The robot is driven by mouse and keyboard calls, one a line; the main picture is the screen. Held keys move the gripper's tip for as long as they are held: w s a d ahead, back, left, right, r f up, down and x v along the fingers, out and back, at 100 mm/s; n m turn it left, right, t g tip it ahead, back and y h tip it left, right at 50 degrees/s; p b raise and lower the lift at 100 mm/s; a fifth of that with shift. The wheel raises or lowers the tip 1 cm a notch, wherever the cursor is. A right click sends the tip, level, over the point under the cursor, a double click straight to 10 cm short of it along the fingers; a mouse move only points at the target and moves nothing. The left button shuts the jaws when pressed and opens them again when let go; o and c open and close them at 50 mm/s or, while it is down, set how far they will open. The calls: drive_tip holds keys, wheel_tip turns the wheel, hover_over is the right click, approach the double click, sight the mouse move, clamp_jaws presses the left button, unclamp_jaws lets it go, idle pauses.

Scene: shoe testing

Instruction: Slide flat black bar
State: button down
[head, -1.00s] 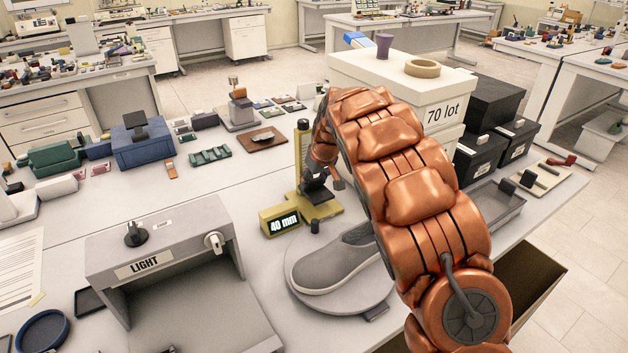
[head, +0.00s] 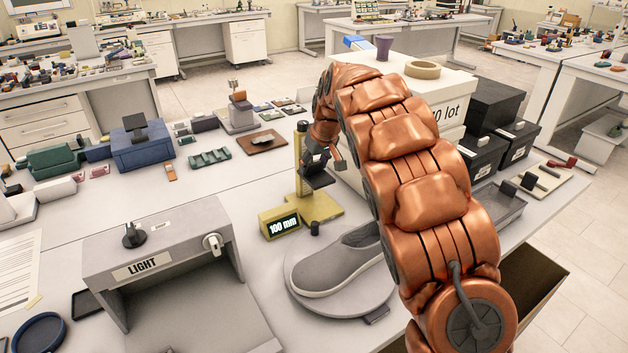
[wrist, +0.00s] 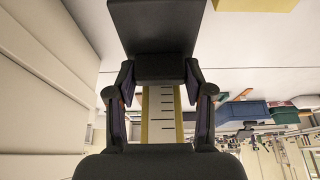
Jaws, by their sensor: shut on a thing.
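The flat black bar (head: 319,177) sits on the upright yellow post (head: 299,150) of a height gauge. The gauge's display (head: 284,225) reads "100 mm". The bar stands clearly above the gauge's yellow base (head: 318,208). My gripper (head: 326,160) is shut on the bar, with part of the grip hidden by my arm. In the wrist view the black bar (wrist: 157,25) fills the top middle between the fingers, and the post's scale marks (wrist: 161,110) show behind it.
A grey shoe (head: 340,262) lies on a round grey plate (head: 300,295) in front of the gauge. A grey light box (head: 170,265) stands at front left.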

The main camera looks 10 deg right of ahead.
sight(314, 163)
wheel_tip(314, 163, up, 8)
drive_tip(key=shift+w+f, duration=0.1)
drive_tip(key=shift+f, duration=0.1)
drive_tip(key=shift+c, duration=2.2)
unclamp_jaws()
drive_tip(key=v, duration=1.2)
drive_tip(key=shift+d, duration=0.1)
drive_tip(key=s+f+m+g, duration=0.1)
drive_tip(key=s+f, duration=0.5)
drive_tip(key=s, duration=1)
drive_tip(key=s+a+f+m+g+h, duration=0.1)
drive_tip(key=s+f+g, duration=0.2)
drive_tip(key=s, duration=1.4)
drive_tip(key=s+f+m+g, duration=0.1)
drive_tip(key=s+f+g, duration=0.1)
drive_tip(key=s+f, duration=0.9)
drive_tip(key=s, duration=0.5)
drive_tip(key=shift+s+a+m, duration=0.2)
drive_tip(key=shift+a+m, duration=0.1)
drive_tip(key=shift+a, duration=0.05)
